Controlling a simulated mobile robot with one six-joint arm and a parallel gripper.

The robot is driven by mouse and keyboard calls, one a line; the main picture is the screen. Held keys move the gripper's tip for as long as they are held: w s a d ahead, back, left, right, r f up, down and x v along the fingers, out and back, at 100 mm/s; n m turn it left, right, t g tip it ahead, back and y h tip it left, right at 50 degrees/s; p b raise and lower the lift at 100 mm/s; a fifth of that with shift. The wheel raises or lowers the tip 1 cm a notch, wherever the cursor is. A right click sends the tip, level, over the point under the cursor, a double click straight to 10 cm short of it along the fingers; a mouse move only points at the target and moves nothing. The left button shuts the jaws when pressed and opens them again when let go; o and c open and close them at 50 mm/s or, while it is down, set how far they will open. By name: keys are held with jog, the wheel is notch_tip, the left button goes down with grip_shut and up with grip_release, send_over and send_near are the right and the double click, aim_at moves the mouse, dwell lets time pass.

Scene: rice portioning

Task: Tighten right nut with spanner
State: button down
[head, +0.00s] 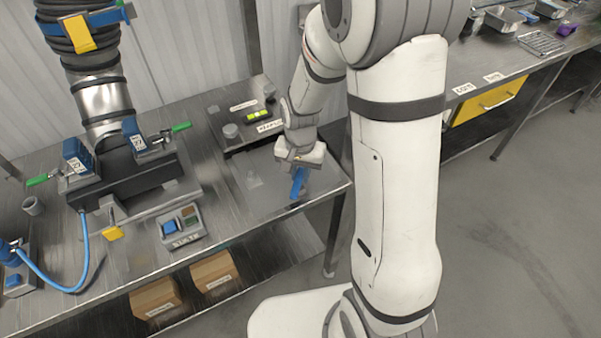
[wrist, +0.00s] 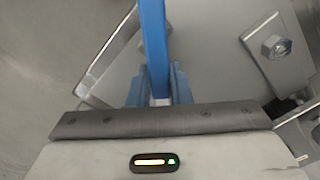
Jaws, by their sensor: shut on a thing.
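My gripper (head: 299,172) is at the right end of the steel bench, pointing down. In the wrist view my gripper's blue fingers (wrist: 158,85) are shut on a long blue bar, the spanner (wrist: 153,40), which runs away toward the top of the picture. The spanner's far end is out of the wrist view. A hex nut (wrist: 277,46) sits on a grey metal plate at the upper right of the wrist view, apart from the spanner. I cannot tell whether it is the right nut. In the head view the blue spanner and fingers blend together and no nut is clear.
The steel bench (head: 130,257) holds a black clamp base with blue blocks and green handles, a button box (head: 182,227) and a dark labelled unit (head: 238,137). A blue hose (head: 84,265) lies at left. Cartons (head: 156,298) stand below. The bench's right edge is near my gripper.

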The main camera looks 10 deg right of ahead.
jog(key=shift+s+d+n+b, duration=0.15)
jog(key=shift+s+d+n, duration=0.05)
jog(key=shift+d+n, duration=0.65)
jog(key=shift+s+d+n+b, duration=0.15)
jog(key=shift+d+n, duration=0.5)
jog(key=shift+n, duration=0.4)
jog(key=shift+r+p, duration=0.85)
jog(key=shift+r, duration=0.35)
jog(key=shift+r+p, duration=1.35)
jog(key=shift+r, duration=0.6)
